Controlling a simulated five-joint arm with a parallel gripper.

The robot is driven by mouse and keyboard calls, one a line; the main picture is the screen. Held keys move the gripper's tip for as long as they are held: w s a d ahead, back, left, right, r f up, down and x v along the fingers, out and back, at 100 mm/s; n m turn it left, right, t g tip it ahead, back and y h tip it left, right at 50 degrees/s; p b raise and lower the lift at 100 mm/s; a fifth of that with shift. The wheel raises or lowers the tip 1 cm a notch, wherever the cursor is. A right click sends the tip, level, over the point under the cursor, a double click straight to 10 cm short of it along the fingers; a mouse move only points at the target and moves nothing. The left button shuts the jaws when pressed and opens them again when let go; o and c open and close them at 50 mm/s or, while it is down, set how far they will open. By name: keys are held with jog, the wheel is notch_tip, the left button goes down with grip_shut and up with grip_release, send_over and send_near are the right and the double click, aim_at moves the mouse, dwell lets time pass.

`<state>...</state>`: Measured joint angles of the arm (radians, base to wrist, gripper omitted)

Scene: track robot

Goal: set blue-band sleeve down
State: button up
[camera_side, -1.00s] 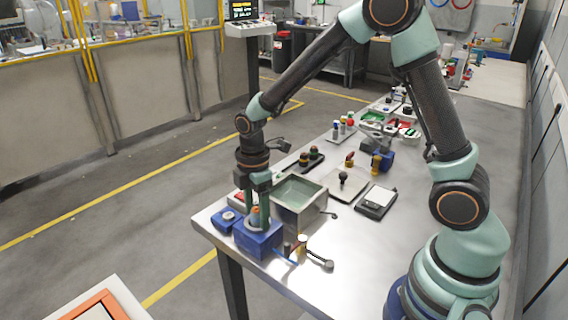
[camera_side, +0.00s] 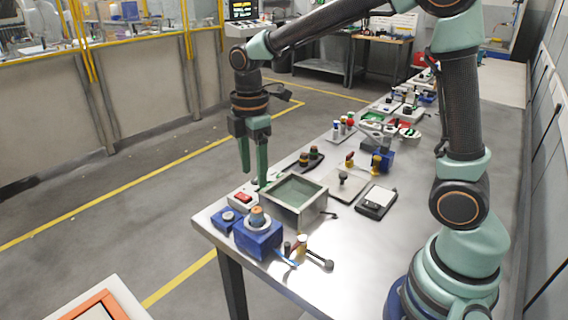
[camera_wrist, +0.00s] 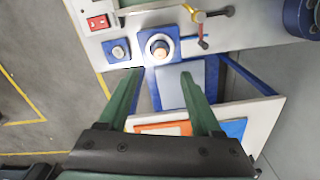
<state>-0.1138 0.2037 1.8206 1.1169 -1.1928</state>
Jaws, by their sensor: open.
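A short orange-brown sleeve (camera_side: 257,213) stands upright in a pale ring on top of the blue block (camera_side: 262,242) at the table's near left corner. Its blue band is too small to make out clearly. In the wrist view the sleeve (camera_wrist: 160,49) shows from above, inside the pale ring on the blue block (camera_wrist: 171,37). My gripper (camera_side: 254,176) is open and empty, raised above the block and apart from the sleeve. In the wrist view the two green fingers of my gripper (camera_wrist: 161,74) are spread wide, with nothing between them.
A metal bin (camera_side: 312,210) stands right beside the block. A small blue unit (camera_side: 225,219) and a red switch box (camera_side: 243,198) are on its left and behind. A black-ended tool (camera_side: 322,260) lies in front at right. A scale (camera_side: 376,203) stands farther right.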

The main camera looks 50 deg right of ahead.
jog(key=s+d+r+m+t, duration=0.2)
jog(key=s+r+m, duration=0.1)
jog(key=s+m, duration=0.2)
jog(key=s+d+r+m+t, duration=0.2)
jog(key=s+m, duration=0.4)
jog(key=m, duration=0.4)
jog(key=shift+d+r+t, duration=0.25)
jog(key=shift+r+t, duration=0.4)
jog(key=shift+t, duration=0.15)
